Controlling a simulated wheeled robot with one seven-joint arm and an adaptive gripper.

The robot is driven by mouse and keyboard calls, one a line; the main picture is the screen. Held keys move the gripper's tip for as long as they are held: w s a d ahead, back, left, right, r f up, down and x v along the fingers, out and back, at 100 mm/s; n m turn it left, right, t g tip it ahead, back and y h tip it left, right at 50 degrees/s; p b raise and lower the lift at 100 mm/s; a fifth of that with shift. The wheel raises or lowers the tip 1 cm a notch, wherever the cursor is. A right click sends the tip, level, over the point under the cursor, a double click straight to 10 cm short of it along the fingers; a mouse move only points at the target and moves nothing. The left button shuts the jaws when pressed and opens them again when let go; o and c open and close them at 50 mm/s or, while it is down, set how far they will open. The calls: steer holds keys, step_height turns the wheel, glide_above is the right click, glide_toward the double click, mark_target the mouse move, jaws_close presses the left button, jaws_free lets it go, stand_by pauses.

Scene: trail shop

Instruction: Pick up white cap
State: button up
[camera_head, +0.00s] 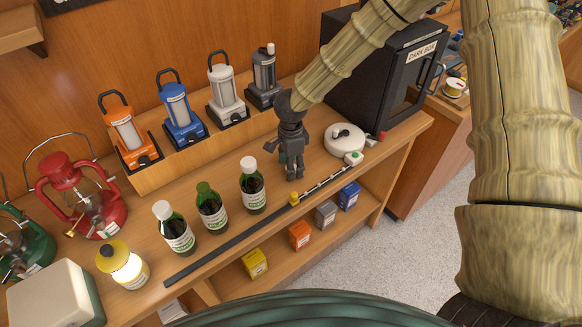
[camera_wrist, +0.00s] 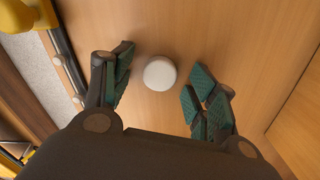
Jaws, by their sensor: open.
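A small round white cap (camera_wrist: 160,73) lies on the wooden counter in the wrist view. It sits between the two fingers of my gripper (camera_wrist: 163,82), slightly beyond their tips, with clear space on both sides. In the head view my gripper (camera_head: 292,172) points down at the counter, right of the bottle row, with its fingers apart. I cannot make out the loose cap there; the gripper seems to hide it. Two dark bottles also wear white lids: the left bottle (camera_head: 177,230) and the right bottle (camera_head: 252,188).
A long rod (camera_head: 230,241) lies along the counter's front edge. Several lanterns (camera_head: 180,112) stand on a raised shelf behind. A round white device (camera_head: 344,139) and a black dark box (camera_head: 375,70) stand right.

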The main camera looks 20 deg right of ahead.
steer(key=shift+c, duration=0.5)
steer(key=c, duration=0.7)
